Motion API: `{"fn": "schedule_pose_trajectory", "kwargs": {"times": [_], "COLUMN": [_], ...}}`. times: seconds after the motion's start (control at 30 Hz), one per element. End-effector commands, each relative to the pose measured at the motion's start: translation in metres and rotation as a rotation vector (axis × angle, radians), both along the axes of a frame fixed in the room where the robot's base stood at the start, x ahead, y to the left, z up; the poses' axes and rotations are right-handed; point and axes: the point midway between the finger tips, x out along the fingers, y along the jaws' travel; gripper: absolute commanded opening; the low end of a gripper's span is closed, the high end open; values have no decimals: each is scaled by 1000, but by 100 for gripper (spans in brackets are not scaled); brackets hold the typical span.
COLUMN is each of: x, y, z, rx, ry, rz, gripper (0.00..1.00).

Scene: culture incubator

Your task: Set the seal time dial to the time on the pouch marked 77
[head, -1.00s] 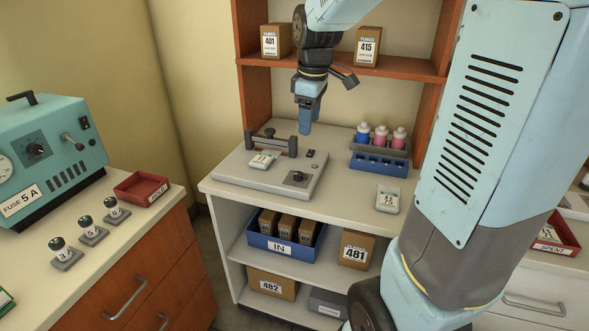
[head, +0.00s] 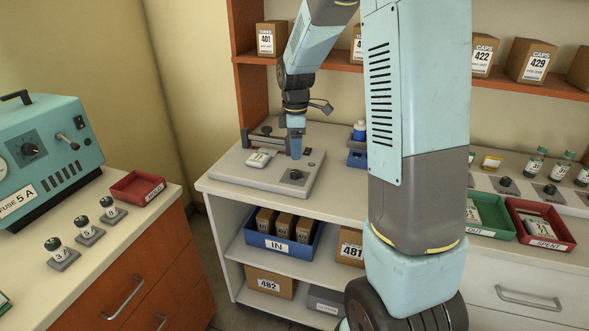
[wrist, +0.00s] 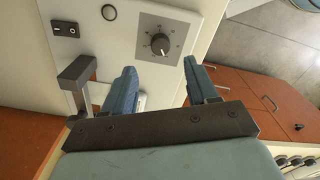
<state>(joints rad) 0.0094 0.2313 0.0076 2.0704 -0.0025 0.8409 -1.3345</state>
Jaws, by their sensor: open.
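The seal time dial (head: 295,175) is a dark knob on a grey square plate at the front right of the sealer (head: 235,174). In the wrist view the black dial (wrist: 160,44) lies just ahead of the fingers; its scale marks are too small to read. My gripper (head: 296,153) is above the sealer, pointing down, behind the dial in the head view. In the wrist view my gripper (wrist: 160,75) is open and empty, apart from the dial. A small white pouch (head: 259,158) lies on the sealer; its print is unreadable. I cannot make out a pouch marked 77.
The sealer's dark lever bar (wrist: 77,72) stands close beside one finger. A rocker switch (wrist: 65,30) and a round button (wrist: 109,12) sit on the sealer's top. A bottle rack (head: 357,158) stands to the right, partly behind my arm. Boxes line the shelf above.

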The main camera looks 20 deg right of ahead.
Motion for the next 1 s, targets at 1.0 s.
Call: {"fn": "schedule_pose_trajectory", "kwargs": {"times": [1.0], "x": [0], "y": [1], "z": [-81], "rx": [0], "ry": [-1], "rz": [1], "gripper": [50]}}
